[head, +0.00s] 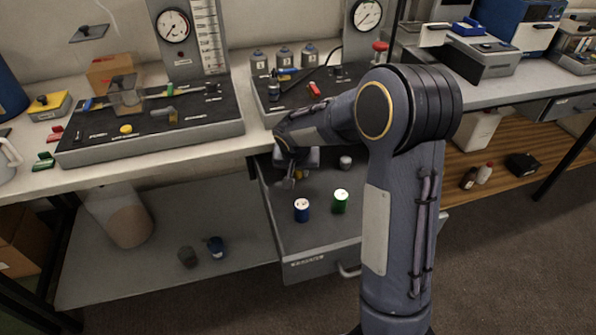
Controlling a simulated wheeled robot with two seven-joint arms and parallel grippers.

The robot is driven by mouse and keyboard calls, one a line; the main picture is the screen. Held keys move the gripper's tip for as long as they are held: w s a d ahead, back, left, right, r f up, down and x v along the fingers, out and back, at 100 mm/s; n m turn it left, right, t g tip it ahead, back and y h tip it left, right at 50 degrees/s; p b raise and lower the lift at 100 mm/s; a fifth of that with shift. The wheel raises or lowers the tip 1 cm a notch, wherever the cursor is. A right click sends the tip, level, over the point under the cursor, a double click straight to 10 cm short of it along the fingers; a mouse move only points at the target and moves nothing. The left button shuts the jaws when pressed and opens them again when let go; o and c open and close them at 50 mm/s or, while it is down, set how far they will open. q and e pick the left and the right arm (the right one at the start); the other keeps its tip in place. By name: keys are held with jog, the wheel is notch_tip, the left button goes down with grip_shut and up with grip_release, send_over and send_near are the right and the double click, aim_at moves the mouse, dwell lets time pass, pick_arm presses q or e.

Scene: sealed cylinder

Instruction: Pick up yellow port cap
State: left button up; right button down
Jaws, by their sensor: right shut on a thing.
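A round yellow cap (126,129) sits at the front of the dark left panel (180,136) on the bench. My right arm reaches in from the lower right, and its gripper (288,182) is low over the open drawer (295,238), far to the right of that cap. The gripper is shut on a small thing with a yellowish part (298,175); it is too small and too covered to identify. My left gripper is out of view.
A blue cylinder (302,210), a green cylinder (340,200) and a grey one (345,162) stand in the drawer. A clear box (126,95) stands behind the yellow cap. Red and green pieces lie at the bench's left. The drawer's front is clear.

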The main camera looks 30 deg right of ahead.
notch_tip(320, 180, up, 2)
jog(key=shift+r, duration=0.25)
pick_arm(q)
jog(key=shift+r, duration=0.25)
pick_arm(e)
jog(key=s+a+r, duration=0.7)
jog(key=s+r, duration=0.3)
jog(key=s, duration=0.2)
jog(key=shift+a, duration=0.25)
